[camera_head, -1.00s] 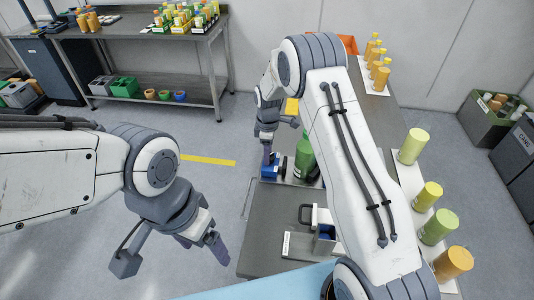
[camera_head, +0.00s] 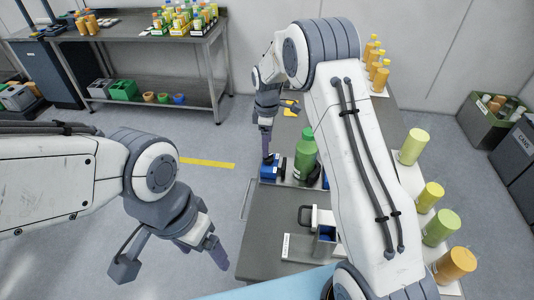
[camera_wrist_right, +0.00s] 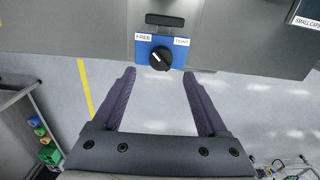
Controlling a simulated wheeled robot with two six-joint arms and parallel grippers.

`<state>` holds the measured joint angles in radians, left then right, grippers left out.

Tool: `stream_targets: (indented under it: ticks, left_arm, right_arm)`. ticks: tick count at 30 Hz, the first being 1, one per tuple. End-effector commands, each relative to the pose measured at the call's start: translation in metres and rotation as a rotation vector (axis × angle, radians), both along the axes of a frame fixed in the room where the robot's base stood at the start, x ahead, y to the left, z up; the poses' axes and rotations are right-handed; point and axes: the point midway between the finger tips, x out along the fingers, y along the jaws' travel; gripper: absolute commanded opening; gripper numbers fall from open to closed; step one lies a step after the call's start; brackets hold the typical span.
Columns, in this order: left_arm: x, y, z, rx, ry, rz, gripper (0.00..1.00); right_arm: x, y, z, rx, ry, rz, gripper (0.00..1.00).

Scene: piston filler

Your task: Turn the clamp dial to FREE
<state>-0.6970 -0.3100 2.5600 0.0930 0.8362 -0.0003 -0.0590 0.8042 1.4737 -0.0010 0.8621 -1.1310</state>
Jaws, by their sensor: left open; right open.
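The clamp dial (camera_wrist_right: 161,58) is a black round knob on a blue plate (camera_wrist_right: 178,52) in the right wrist view. FREE is printed at the plate's left and TIGHT at its right. A pale mark on the knob lies toward its upper left, on the FREE side. My right gripper (camera_wrist_right: 158,75) is open, its purple fingers apart on either side below the dial, not visibly touching it. In the head view my right gripper (camera_head: 267,150) is by the blue clamp block (camera_head: 271,169); the dial is not clear there. My left gripper (camera_head: 203,252) is open and empty over the floor.
A green bottle (camera_head: 305,155) stands beside the clamp block on the grey bench (camera_head: 265,225). Several yellow and green cylinders stand at the right. My right arm crosses above the bench.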

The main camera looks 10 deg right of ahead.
Motion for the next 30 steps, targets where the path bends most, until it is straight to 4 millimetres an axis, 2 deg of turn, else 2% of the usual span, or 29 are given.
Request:
stream_targets:
  ticks: [3, 9, 25, 28, 30]
  left_arm:
    - [0.0, 0.0, -0.007, 0.0, 0.0, 0.0, 0.84]
    - [0.0, 0.0, -0.01, 0.0, 0.0, 0.0, 0.84]
    - [0.0, 0.0, -0.01, 0.0, 0.0, 0.0, 0.84]
    - [0.0, 0.0, -0.01, 0.0, 0.0, 0.0, 0.84]
    - [0.0, 0.0, -0.01, 0.0, 0.0, 0.0, 0.84]
  right_arm:
    - [0.001, 0.0, 0.023, 0.0, -0.004, 0.0, 0.76]
    - [0.001, 0.0, 0.046, 0.0, -0.001, 0.001, 0.76]
    - [0.0, 0.0, 0.052, 0.0, 0.0, 0.0, 0.76]
    - [-0.007, 0.011, 0.058, 0.002, -0.003, -0.01, 0.76]
    - [-0.022, 0.028, 0.07, 0.007, -0.007, -0.035, 0.76]
